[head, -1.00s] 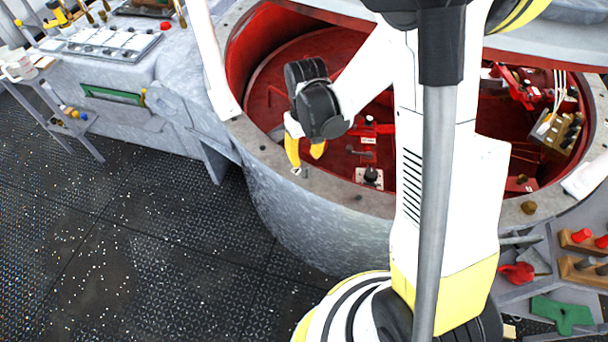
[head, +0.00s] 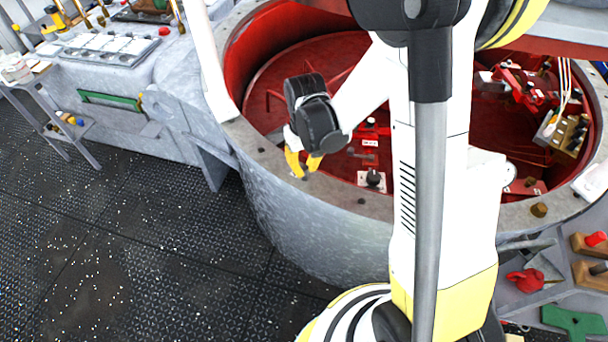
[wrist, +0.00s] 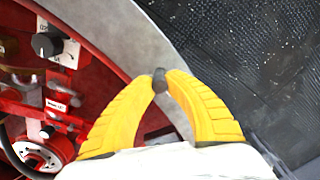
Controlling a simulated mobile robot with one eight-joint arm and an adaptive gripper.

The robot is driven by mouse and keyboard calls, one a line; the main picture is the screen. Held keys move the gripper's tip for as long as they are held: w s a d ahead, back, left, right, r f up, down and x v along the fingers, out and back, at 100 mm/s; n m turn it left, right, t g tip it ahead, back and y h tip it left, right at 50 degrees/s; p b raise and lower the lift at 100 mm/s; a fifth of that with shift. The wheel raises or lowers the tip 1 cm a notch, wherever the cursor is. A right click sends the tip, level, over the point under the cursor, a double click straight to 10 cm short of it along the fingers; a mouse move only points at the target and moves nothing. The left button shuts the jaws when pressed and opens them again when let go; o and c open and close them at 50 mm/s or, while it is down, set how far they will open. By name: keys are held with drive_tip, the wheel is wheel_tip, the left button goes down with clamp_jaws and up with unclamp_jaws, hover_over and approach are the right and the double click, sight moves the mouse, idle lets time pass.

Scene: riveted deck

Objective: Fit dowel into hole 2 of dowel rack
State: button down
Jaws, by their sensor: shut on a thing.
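My gripper (head: 303,172) is over the grey rim of the round red-lined tub in the head view. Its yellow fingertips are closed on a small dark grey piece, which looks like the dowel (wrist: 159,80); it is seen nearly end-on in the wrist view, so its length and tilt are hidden. I cannot tell whether it touches the rim. Two wooden blocks with pegs are at the right edge: one with a red peg (head: 581,244) and one with a grey peg (head: 583,274). Which block is the dowel rack, and hole 2, I cannot tell.
The tub rim (head: 335,195) carries small brown bolts, one (head: 539,210) at right. Inside the tub are red fittings and a tan block with dark pegs (head: 568,132). A red item (head: 524,281) and green piece (head: 572,320) lie lower right. Open floor is left.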

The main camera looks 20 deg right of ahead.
drive_tip(key=shift+r, duration=0.1)
drive_tip(key=shift+r+p, duration=1.9)
drive_tip(key=shift+r, duration=0.75)
drive_tip(key=shift+f, duration=0.1)
